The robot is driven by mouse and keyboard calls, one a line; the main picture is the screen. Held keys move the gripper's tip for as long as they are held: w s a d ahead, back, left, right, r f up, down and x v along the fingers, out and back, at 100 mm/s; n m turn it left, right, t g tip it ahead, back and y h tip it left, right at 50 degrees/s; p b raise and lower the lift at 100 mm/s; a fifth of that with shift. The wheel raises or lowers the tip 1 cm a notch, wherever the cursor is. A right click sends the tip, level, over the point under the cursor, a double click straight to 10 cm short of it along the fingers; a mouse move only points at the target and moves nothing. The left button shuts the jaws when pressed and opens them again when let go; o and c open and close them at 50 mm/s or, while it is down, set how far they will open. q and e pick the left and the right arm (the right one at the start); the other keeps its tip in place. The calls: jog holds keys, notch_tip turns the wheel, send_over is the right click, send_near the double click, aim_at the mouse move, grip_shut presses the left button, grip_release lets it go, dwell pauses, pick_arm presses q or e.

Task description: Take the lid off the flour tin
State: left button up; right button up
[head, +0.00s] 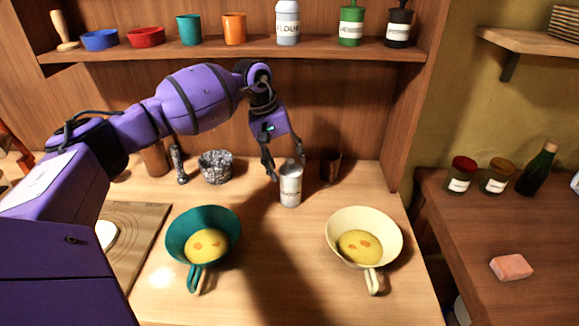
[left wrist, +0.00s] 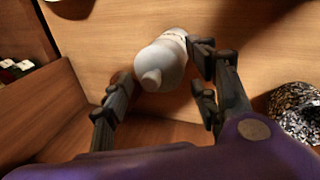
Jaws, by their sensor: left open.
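A pale grey tin (head: 290,188) with a label too small to read stands upright on the wooden counter, behind and between two pans. In the left wrist view its lid (left wrist: 158,62), with a round knob, is on the tin. My left gripper (head: 288,171) is open at the top of this tin, one finger on each side of the lid. I cannot tell whether either finger touches it. A similar grey-white tin (head: 287,24) with a partly legible label stands on the shelf above. My right gripper is out of view.
A teal pan (head: 177,233) and a cream pan (head: 391,229), both with yellow food, stand in front of the tin. A speckled pot (head: 216,167) is left of it and a dark cup (head: 331,166) right. The shelf (head: 150,53) overhangs behind.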

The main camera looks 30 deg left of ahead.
pick_arm(q)
jog(key=shift+f, duration=0.2)
jog(key=shift+c, duration=0.5)
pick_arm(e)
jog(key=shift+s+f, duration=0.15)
pick_arm(q)
jog(key=c, duration=0.8)
jog(key=shift+c, duration=0.4)
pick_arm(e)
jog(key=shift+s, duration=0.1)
